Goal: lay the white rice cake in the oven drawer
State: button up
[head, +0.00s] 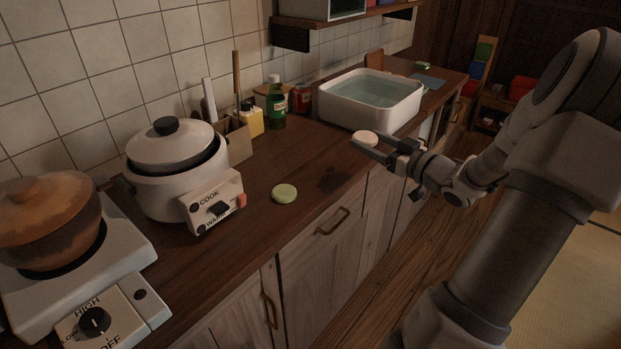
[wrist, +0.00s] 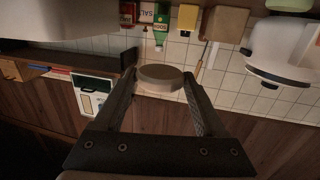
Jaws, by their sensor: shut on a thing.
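The white rice cake (head: 365,138), a pale round disc, is between the fingertips of my gripper (head: 378,148), above the counter's front edge and in front of the wash basin. In the wrist view, which is upside down, the rice cake (wrist: 161,78) sits between both fingertips of my gripper (wrist: 161,84). A pale box with a glass front (head: 346,8) stands on the wall shelf, cut off by the top edge. It also shows in the wrist view (wrist: 92,98). I cannot tell whether it is the oven, and no open drawer is clearly visible.
A green round cake (head: 284,193) lies on the wooden counter (head: 250,245). A rice cooker (head: 170,180), a stove with a clay pot (head: 50,222), bottles (head: 276,108) and a water-filled basin (head: 345,115) line the counter. The wall shelf (head: 292,35) overhangs the back.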

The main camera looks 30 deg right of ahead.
aim_at(320, 178)
jog(key=w+a+f+b, duration=0.2)
jog(key=w+a+f, duration=0.1)
jog(key=a, duration=0.1)
jog(key=w+a+f+b, duration=0.3)
jog(key=w+a+f, duration=0.1)
jog(key=shift+w+a+f, duration=0.1)
jog(key=shift+w, duration=0.05)
jog(key=shift+w+a+f+b, duration=0.15)
jog(key=shift+f+b, duration=0.25)
jog(key=shift+f, duration=0.2)
jog(key=shift+w+a+f+b, duration=0.15)
jog(key=shift+f+b, duration=0.2)
jog(key=shift+f, duration=0.2)
jog(key=shift+d+f, duration=0.1)
jog(key=shift+f, duration=0.45)
jog(key=shift+f, duration=0.1)
jog(key=shift+f+b, duration=0.15)
jog(key=shift+b, duration=0.2)
jog(key=o, duration=1.3)
jog(key=shift+s, duration=0.15)
